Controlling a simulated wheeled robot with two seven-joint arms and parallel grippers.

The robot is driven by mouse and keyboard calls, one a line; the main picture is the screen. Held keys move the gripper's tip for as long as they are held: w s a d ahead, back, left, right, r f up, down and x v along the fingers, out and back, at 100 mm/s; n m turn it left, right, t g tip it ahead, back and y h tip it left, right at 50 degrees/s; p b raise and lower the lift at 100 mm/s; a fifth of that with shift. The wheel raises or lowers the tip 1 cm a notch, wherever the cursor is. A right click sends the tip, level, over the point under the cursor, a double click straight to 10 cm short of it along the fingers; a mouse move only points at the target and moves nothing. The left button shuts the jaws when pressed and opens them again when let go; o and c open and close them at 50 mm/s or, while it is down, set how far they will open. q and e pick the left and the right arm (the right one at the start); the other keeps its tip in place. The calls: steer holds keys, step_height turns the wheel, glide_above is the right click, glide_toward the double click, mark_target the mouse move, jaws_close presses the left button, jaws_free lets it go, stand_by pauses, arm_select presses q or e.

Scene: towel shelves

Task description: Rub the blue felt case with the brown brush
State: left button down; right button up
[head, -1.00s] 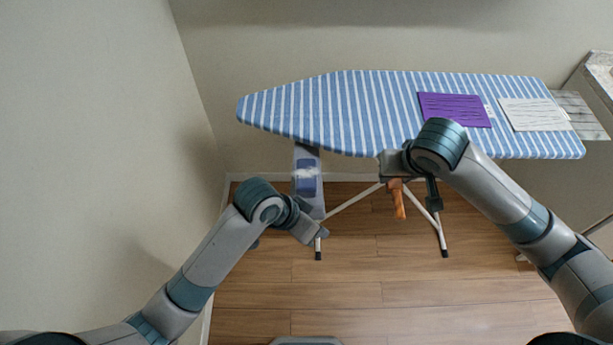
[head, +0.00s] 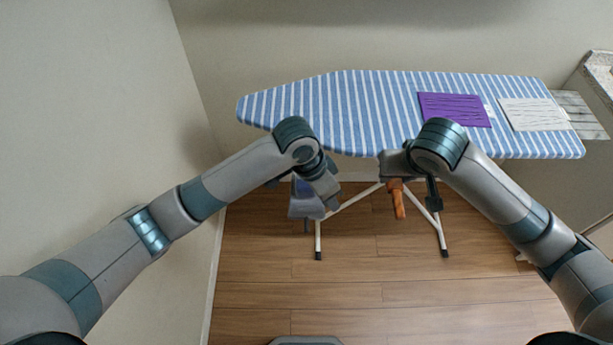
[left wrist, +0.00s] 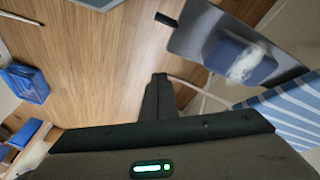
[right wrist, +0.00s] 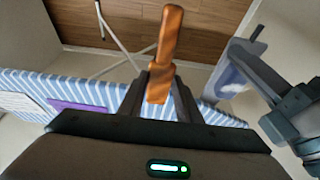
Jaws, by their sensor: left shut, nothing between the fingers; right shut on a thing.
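The blue felt case (left wrist: 238,58) has a whitish patch on its top. It lies on a grey board (left wrist: 195,38) in the left wrist view. In the head view my left arm hides most of the case, and part of the board (head: 305,207) shows under the arm. My left gripper (head: 331,200) is shut and empty, beside the board; its closed fingers show in the left wrist view (left wrist: 157,95). My right gripper (right wrist: 159,95) is shut on the brown brush (right wrist: 168,40). The brush (head: 398,203) hangs downward in front of the ironing board.
The blue-striped ironing board (head: 370,105) stands behind both grippers, with a purple cloth (head: 455,109) and a white cloth (head: 534,115) on its right part. Its white legs reach the wooden floor (head: 330,275). A blue box (left wrist: 22,84) shows at the left wrist view's left edge.

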arm_select(q)
steer(key=w+a+r+y, duration=0.1)
steer(key=w+a+r, duration=0.1)
steer(key=w, duration=0.1)
steer(key=w+a+r+y, duration=0.1)
steer(key=w+a+r, duration=0.1)
steer(key=w+a, duration=0.1)
steer(key=w+a+r+y, duration=0.1)
steer(key=w+a+r, duration=0.1)
steer(key=w, duration=0.2)
steer(key=shift+w+a+y, duration=0.2)
steer(key=shift+w+y, duration=0.05)
steer(key=shift+y, duration=0.15)
steer(key=shift+f, duration=0.15)
arm_select(e)
steer(key=shift+f, duration=0.15)
